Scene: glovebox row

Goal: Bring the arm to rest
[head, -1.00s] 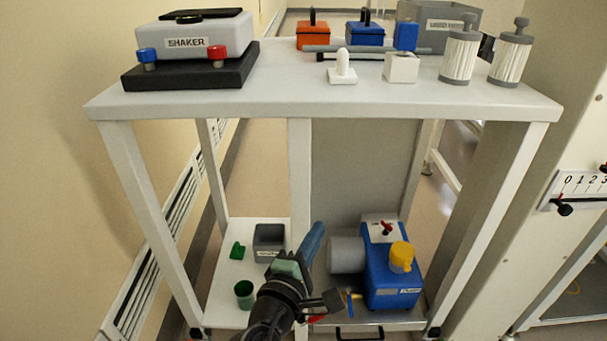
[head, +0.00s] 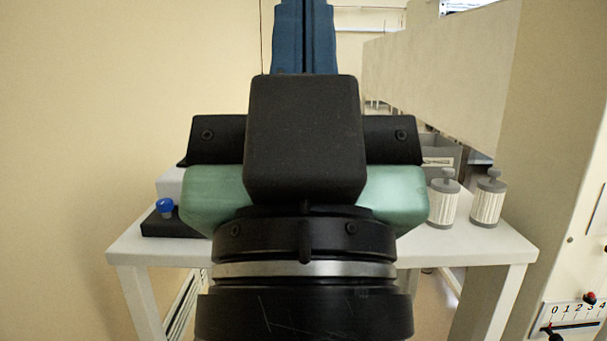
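My gripper (head: 304,38) is raised close in front of the head camera and fills the middle of the view. Its blue fingers point up and lie side by side, with only a thin dark line between them. The fingertips run out of the top of the picture, so I cannot tell what is at their ends. The green and black gripper body hides most of the table behind it.
The white table (head: 476,250) stands behind my gripper. The shaker (head: 170,186) shows partly at left, with a blue knob. Two ribbed white canisters (head: 442,203) (head: 487,203) stand at right. A grey bin (head: 441,158) is partly hidden. A numbered scale panel (head: 572,318) is at lower right.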

